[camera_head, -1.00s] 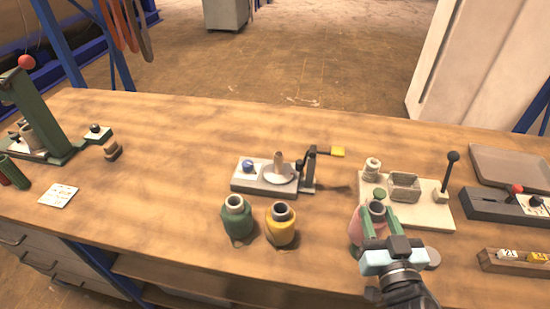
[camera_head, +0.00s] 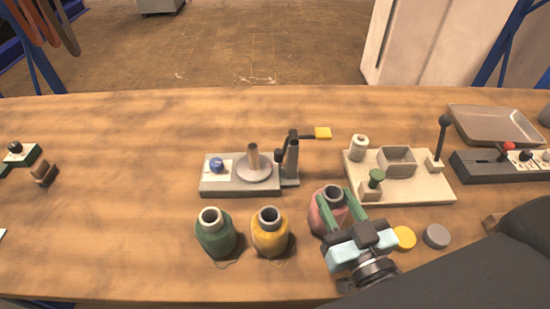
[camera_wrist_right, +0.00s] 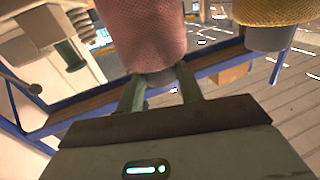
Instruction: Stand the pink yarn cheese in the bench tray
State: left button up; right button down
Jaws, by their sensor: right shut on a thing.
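The pink yarn cheese (camera_head: 322,216) stands upright at the front of the bench, right of the yellow yarn cheese (camera_head: 269,234). My right gripper (camera_head: 340,203) has its green fingers shut on the pink cheese. In the right wrist view the pink cheese (camera_wrist_right: 150,30) sits between the fingers (camera_wrist_right: 160,85). Whether its base touches the bench is hidden. A shallow grey-brown tray (camera_head: 495,124) lies at the back right of the bench and looks empty. My left gripper is not in view.
A green yarn cheese (camera_head: 215,236) stands left of the yellow one. A device with a spindle plate (camera_head: 240,187) and a cream board with a lever (camera_head: 420,190) stand behind. A switch box (camera_head: 480,166) sits before the tray. Yellow (camera_head: 404,238) and grey (camera_head: 436,236) discs lie right of my gripper.

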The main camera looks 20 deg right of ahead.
jog(key=shift+w+r, duration=0.1)
jog(key=shift+r, duration=0.05)
jog(key=w, duration=0.1)
jog(key=w+d+p, duration=0.1)
jog(key=w, duration=0.3)
jog(key=shift+w+d+r+p, duration=0.1)
jog(key=shift+d+r+p, duration=0.1)
jog(key=shift+r+p, duration=0.15)
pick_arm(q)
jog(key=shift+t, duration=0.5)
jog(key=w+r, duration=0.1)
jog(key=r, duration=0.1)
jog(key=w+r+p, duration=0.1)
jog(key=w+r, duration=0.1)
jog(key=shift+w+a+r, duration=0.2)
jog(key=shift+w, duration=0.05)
pick_arm(e)
jog(key=w+d, duration=0.2)
jog(key=w, duration=0.6)
jog(key=shift+w+d+f, duration=0.2)
jog(key=shift+d+f, duration=0.05)
jog(key=shift+f, duration=0.1)
